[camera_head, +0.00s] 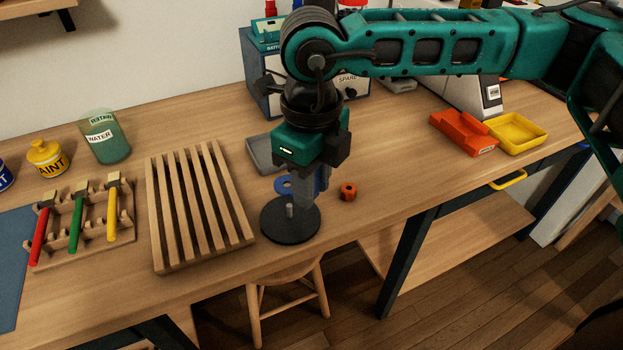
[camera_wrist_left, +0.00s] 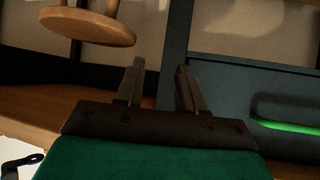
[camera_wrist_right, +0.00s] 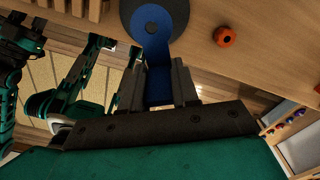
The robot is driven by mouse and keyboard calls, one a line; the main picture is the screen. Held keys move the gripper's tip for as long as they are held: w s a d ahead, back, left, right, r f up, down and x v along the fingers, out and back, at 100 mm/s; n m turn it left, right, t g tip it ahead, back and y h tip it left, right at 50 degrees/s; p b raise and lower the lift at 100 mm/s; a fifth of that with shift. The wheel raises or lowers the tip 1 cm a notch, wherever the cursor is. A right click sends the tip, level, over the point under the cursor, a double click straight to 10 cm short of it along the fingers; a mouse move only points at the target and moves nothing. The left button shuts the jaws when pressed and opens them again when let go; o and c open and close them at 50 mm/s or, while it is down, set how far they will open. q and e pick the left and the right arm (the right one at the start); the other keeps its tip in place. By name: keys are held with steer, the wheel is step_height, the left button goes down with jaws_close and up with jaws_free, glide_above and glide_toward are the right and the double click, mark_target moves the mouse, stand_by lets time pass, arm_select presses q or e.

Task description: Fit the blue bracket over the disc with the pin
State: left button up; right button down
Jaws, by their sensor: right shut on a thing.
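The blue bracket (camera_head: 284,186) is held by my right gripper (camera_head: 312,194). Its flat ring end sticks out left of the fingers, and its shank (camera_wrist_right: 160,88) shows between them in the right wrist view. The round black disc (camera_head: 290,228) lies on the bench with a short grey pin (camera_head: 290,211) standing up. In the head view the ring appears just behind the pin top, not around it. In the right wrist view the ring overlaps the disc (camera_wrist_right: 130,12); the pin cannot be made out there. My left gripper (camera_wrist_left: 160,82) is open and empty.
A small orange nut-like piece (camera_head: 348,192) lies right of the disc. A slatted wooden rack (camera_head: 200,205) stands close left, and a grey tray (camera_head: 262,152) behind. Orange (camera_head: 463,132) and yellow (camera_head: 517,133) trays sit right. A stool (camera_wrist_left: 90,25) shows near my left gripper.

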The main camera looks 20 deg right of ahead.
steer(key=shift+f+b, duration=0.2)
steer(key=shift+b, duration=0.1)
step_height(320, 180, down, 2)
steer(key=shift+b, duration=1)
steer(key=shift+f+b, duration=0.6)
steer(key=shift+b, duration=0.1)
steer(key=shift+f, duration=0.2)
arm_select(q)
steer(key=shift+w+d+f+h, duration=0.25)
steer(key=shift+w+d+f, duration=0.1)
steer(key=shift+d, duration=0.2)
steer(key=shift+w+d+f+h, duration=0.25)
steer(key=shift+w+d, duration=0.1)
steer(key=shift+d, duration=0.2)
steer(key=shift+a+f, duration=0.1)
steer(key=shift+f, duration=0.05)
arm_select(e)
steer(key=shift+b, duration=0.4)
arm_select(q)
steer(key=shift+s+f, duration=0.3)
steer(key=shift+f, duration=0.1)
